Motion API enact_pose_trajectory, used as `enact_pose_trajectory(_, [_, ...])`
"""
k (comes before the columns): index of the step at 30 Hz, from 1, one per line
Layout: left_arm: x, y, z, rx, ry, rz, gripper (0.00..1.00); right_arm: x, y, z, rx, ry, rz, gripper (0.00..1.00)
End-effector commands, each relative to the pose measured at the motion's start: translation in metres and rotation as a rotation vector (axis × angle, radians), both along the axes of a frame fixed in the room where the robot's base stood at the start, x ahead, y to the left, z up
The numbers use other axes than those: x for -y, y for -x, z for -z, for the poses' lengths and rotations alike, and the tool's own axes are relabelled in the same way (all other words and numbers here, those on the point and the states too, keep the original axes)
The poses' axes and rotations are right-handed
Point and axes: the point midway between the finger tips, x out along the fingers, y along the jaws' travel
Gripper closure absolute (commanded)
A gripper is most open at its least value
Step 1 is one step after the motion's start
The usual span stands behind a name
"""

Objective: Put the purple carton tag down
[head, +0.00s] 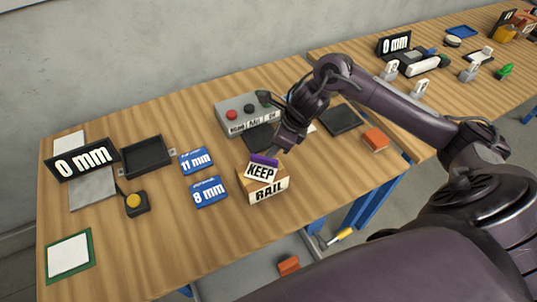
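The purple carton tag (262,170) has a purple top edge and a white face reading KEEP. It is at the top of a small brown carton (281,184) with a white RAIL label on its front. My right gripper (266,154) reaches down from the upper right and meets the tag's purple edge. It looks shut on the tag, though its fingertips are small and partly hidden. I cannot tell whether the tag touches the carton's top. My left gripper is out of view.
Blue 11 mm (196,160) and 8 mm (209,191) cards lie left of the carton. A grey button box (245,109) stands behind. A black tray (147,156) and a 0 mm display (83,161) are further left. Bare wood lies in front of the cards.

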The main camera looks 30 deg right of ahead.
Motion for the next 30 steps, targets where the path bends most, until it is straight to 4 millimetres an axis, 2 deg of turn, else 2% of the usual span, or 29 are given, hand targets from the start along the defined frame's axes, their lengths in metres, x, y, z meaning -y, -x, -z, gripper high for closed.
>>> enact_pose_trajectory(1, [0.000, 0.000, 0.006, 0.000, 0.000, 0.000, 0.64, 0.004, 0.003, -0.008, 0.004, 0.006, -0.001, 0.67])
enact_pose_trajectory(6, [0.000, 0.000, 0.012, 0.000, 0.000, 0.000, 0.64, 0.011, 0.011, -0.036, 0.003, 0.003, 0.001, 0.67])
enact_pose_trajectory(10, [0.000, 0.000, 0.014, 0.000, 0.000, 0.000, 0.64, 0.014, 0.015, -0.048, 0.000, 0.002, 0.001, 0.67])
enact_pose_trajectory(30, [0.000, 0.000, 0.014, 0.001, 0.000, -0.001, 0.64, 0.014, 0.017, -0.053, -0.002, 0.000, 0.001, 0.67])
